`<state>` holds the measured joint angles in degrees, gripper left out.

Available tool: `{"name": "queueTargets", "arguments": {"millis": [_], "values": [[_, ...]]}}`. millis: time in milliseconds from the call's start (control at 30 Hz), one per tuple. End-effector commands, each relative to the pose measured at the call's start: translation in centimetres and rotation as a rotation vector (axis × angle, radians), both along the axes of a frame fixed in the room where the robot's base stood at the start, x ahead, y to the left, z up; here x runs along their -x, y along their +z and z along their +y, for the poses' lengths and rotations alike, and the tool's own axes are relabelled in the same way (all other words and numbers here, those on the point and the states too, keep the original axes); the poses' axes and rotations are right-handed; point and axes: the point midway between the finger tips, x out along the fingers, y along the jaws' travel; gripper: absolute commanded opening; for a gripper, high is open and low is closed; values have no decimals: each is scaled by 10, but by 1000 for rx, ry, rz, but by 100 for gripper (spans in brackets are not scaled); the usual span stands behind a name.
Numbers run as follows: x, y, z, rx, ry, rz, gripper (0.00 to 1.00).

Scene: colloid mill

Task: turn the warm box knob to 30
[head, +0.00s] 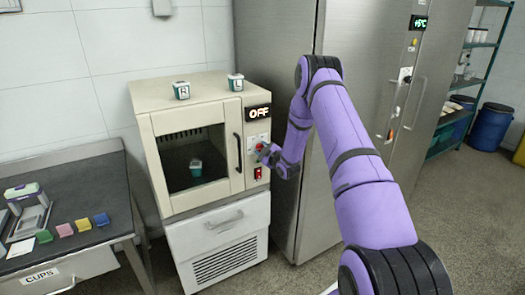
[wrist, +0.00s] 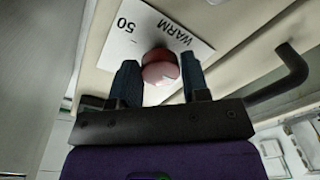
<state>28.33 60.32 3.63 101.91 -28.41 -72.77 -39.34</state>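The warm box (head: 150,110) is a cream cabinet with a dark window, left of centre in the head view. Its display (head: 258,112) reads OFF. The warm box knob (wrist: 159,68) is a round pinkish-red cap in the wrist view, in front of a white label (wrist: 140,32) printed WARM and 50. My gripper (wrist: 160,75) has one finger on each side of the knob. The knob fills the gap and the fingers appear closed on its sides. The gripper also shows at the panel in the head view (head: 264,152). The knob's pointer is not visible.
A red switch (head: 257,173) sits just below my gripper. A dark door handle (head: 238,152) stands left of the panel. Small cups (head: 181,90) stand on the box top. A tall steel cabinet (head: 275,50) rises close behind and to the right.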

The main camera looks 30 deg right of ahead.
Motion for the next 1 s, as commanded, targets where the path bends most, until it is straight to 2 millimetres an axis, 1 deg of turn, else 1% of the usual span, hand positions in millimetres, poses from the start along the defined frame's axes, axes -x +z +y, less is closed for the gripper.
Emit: {"name": "queueTargets", "arguments": {"millis": [33,100,367,567,767,1000], "values": [[0,0,0,0,0,0,31],[0,0,0,0,0,0,16],[0,0,0,-16,-1,-1,16],[1,-1,-1,-94,-1,-5,16],[1,-2,0,-243,-1,-15,16],[1,-2,0,-470,-2,-30,16]]}}
